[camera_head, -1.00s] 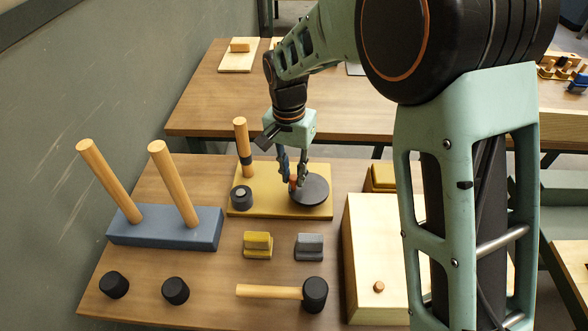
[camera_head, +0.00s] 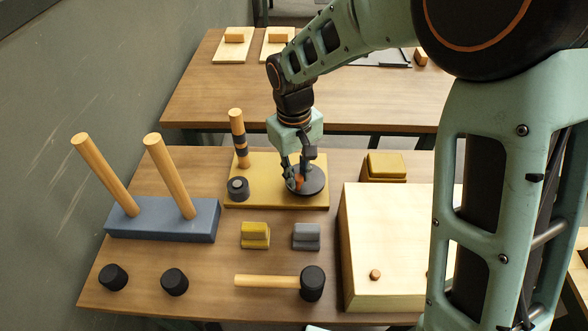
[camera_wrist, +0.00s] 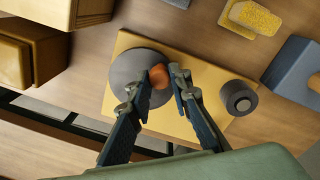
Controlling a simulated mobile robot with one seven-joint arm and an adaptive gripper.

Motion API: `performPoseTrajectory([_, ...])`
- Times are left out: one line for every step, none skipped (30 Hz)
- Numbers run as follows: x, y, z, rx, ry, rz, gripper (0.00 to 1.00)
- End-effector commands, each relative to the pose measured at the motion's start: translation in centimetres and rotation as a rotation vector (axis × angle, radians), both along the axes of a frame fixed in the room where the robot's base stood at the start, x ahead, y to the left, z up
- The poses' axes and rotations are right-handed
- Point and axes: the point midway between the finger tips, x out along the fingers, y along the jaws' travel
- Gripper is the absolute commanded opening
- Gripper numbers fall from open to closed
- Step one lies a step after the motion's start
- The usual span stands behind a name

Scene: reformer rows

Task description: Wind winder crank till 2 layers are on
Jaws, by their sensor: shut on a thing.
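The winder stands on a yellow board (camera_head: 262,201). Its wooden post (camera_head: 237,122) rises at the back left and carries dark bands (camera_head: 241,149) with pale wood between. The dark round crank disc (camera_head: 314,183) lies at the right of the board, with an orange knob (camera_wrist: 160,74) near its edge. My gripper (camera_head: 296,183) is shut on this knob; in the wrist view its fingers (camera_wrist: 158,82) stand on either side of it. They partly hide the knob in the head view. A small dark round piece (camera_head: 238,189) sits on the board's left.
A blue block with two wooden pegs (camera_head: 162,224) is left of the winder. Yellow (camera_head: 255,235) and grey (camera_head: 306,237) blocks and a mallet (camera_head: 268,281) lie in front. A pale box (camera_head: 395,222) and a yellow block (camera_head: 385,165) stand to the right.

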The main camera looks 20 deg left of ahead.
Motion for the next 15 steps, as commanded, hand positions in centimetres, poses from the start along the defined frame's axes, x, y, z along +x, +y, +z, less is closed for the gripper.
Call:
performPoseTrajectory([0.0, -0.2, 0.2, 0.002, -0.001, 0.040, 0.00])
performPoseTrajectory([0.0, -0.3, 0.2, 0.001, -0.001, 0.067, 0.00])
performPoseTrajectory([-0.1, -0.5, 0.2, 0.001, -0.001, 0.103, 0.00])
performPoseTrajectory([-0.1, -0.6, 0.2, 0.001, 0.000, 0.129, 0.00])
performPoseTrajectory([-0.1, -0.7, 0.2, 0.000, 0.000, 0.154, 0.00])
performPoseTrajectory([-0.1, -0.8, 0.2, 0.001, 0.000, 0.187, 0.00])
performPoseTrajectory([-0.1, -0.9, 0.2, 0.001, -0.002, 0.212, 0.00])
performPoseTrajectory([-0.1, -1.0, 0.2, 0.001, -0.002, 0.235, 0.00])
performPoseTrajectory([-0.1, -1.1, 0.2, 0.000, -0.001, 0.264, 0.00])
performPoseTrajectory([-0.1, -1.2, 0.2, 0.001, -0.001, 0.284, 0.00])
performPoseTrajectory([-0.1, -1.2, 0.2, 0.000, 0.000, 0.305, 0.00])
performPoseTrajectory([-0.1, -1.3, 0.2, 0.001, 0.000, 0.329, 0.00])
performPoseTrajectory([-0.1, -1.4, 0.2, 0.001, -0.001, 0.346, 0.00])
performPoseTrajectory([-0.1, -1.4, 0.2, 0.001, -0.001, 0.362, 0.00])
performPoseTrajectory([0.0, -1.5, 0.2, 0.001, -0.001, 0.382, 0.00])
